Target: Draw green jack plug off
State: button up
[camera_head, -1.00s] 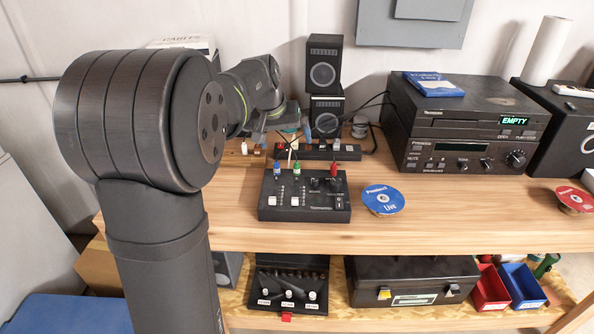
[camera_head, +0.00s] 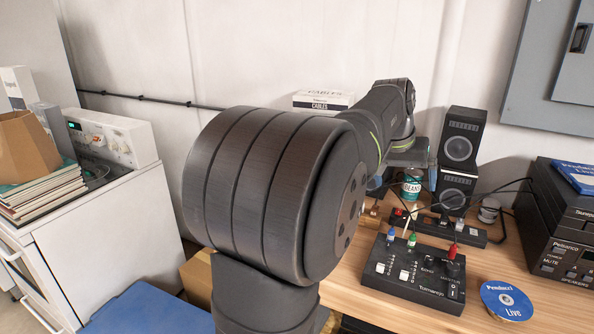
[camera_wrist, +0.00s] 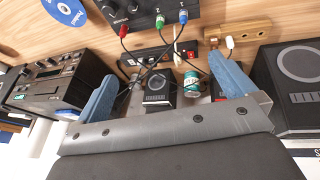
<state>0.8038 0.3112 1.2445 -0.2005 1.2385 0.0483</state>
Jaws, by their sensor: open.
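The green jack plug (camera_head: 412,240) stands upright in the top of the black mixer (camera_head: 430,292), between the blue plug (camera_head: 391,235) and the red plug (camera_head: 453,251). In the wrist view the green jack plug (camera_wrist: 160,20) is near the top edge, beside the blue plug (camera_wrist: 183,17), with dark cables trailing from the plugs. My gripper (camera_wrist: 162,68) has its two blue fingers wide apart with nothing gripped between them. It is behind and above the mixer, away from the green plug. In the head view my arm hides part of the gripper.
A power strip (camera_head: 434,226) lies behind the mixer. A green can (camera_head: 411,187) and stacked speakers (camera_head: 459,150) stand near my gripper. A blue disc (camera_head: 507,301) and black stereo units (camera_head: 566,225) are to the right.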

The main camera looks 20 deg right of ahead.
aim_at(413, 236)
jog(key=shift+d+f, duration=0.15)
jog(key=shift+f, duration=0.05)
jog(key=c, duration=0.4)
jog(key=d+f, duration=0.1)
jog(key=f, duration=0.1)
jog(key=d+f+m, duration=0.1)
jog(key=f, duration=0.1)
jog(key=d+f+m+t, duration=0.1)
jog(key=d+f, duration=0.1)
jog(key=shift+s+y, duration=0.3)
jog(key=shift+s, duration=0.1)
jog(key=c, duration=0.9)
jog(key=shift+o, duration=0.2)
jog(key=x, duration=1.6)
jog(key=shift+w+d+f, duration=0.15)
jog(key=shift+w+f, duration=0.1)
jog(key=shift+f, duration=0.1)
jog(key=shift+c, duration=0.4)
grip_shut()
